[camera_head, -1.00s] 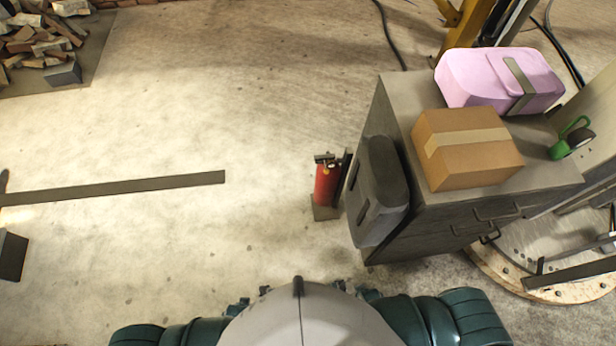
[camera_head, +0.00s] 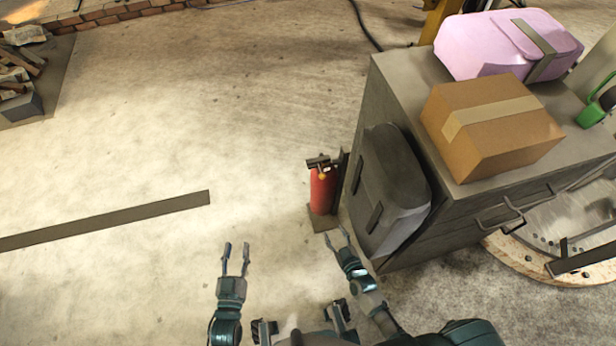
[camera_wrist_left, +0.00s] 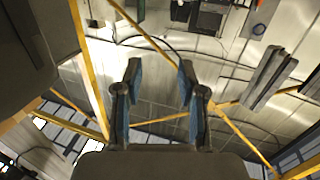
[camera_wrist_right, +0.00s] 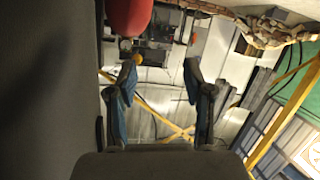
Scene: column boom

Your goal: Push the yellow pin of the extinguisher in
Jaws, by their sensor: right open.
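The red extinguisher (camera_head: 322,192) stands upright on a small dark base beside the cabinet in the head view, with a dark handle on top. Its yellow pin (camera_head: 322,176) is a small spot just below the handle. In the right wrist view, part of the red extinguisher (camera_wrist_right: 128,14) shows at the top, with a small yellow round part (camera_wrist_right: 126,55) below it. My right gripper (camera_head: 337,238) is open and empty, just in front of the extinguisher's base in the picture and apart from it. My left gripper (camera_head: 236,258) is open and empty over the floor to the left.
A grey cabinet (camera_head: 400,75) stands right of the extinguisher, with a dark case (camera_head: 385,190) against its side. A cardboard box (camera_head: 490,130), a pink case (camera_head: 500,45) and a green object (camera_head: 592,115) lie on top. A dark strip (camera_head: 110,222) lies left; the floor between is clear.

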